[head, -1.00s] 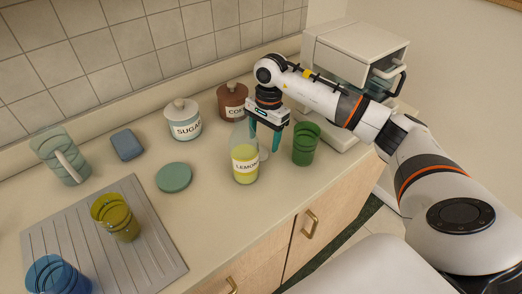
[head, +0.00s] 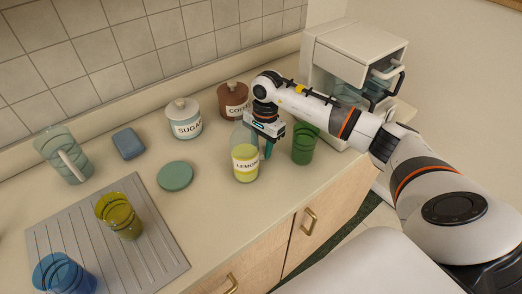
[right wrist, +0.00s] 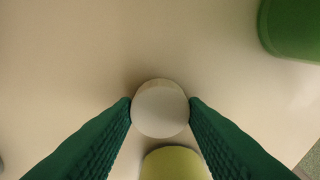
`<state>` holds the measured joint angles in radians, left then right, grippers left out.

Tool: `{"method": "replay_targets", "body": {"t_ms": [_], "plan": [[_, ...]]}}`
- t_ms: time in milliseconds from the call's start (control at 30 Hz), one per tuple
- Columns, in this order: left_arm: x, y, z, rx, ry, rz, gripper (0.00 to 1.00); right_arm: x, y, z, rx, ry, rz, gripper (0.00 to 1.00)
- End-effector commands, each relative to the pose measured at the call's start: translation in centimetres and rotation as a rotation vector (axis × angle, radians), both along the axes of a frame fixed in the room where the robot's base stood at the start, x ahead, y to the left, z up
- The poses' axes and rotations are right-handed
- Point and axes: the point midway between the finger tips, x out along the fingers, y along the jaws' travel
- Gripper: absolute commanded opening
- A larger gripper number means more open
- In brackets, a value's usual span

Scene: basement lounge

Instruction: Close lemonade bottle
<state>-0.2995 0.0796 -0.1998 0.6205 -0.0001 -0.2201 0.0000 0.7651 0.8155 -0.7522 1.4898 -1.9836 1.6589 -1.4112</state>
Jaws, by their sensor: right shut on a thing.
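The lemonade bottle (head: 245,168) stands upright on the counter, clear above and yellow below, with a white label. It also shows as a yellow-green shape at the bottom of the right wrist view (right wrist: 175,163). My right gripper (head: 267,150) is low, just to the right of the bottle and partly behind it. In the right wrist view its green fingers (right wrist: 160,105) are shut on the sides of a round white cap (right wrist: 160,112). I cannot tell whether the cap touches the counter. The gripper covers part of the bottle's upper right side. My left gripper is out of view.
A green glass (head: 305,144) stands close right of my right gripper. A teal disc (head: 175,176) lies to the left. A white appliance (head: 350,60) stands at right. Counter in front of the bottle is clear.

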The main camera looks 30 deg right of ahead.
Motion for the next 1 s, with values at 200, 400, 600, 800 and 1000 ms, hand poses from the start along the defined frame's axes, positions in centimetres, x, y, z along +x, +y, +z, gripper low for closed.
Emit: {"method": "replay_targets", "body": {"t_ms": [200,400,600,800,1000], "plan": [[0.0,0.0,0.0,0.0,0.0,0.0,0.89,0.0,0.0,0.0,0.0,0.0,0.0,0.17],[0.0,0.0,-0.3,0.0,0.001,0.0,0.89,0.1,0.0,0.7,0.0,-0.002,0.0,0.17],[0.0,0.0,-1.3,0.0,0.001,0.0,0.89,0.2,-0.1,4.2,-0.001,-0.007,0.0,0.17],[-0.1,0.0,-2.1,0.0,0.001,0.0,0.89,0.1,0.0,8.0,-0.001,-0.004,0.001,0.17],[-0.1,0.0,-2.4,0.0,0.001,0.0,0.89,0.0,0.0,9.9,-0.001,-0.001,-0.001,0.17]]}}
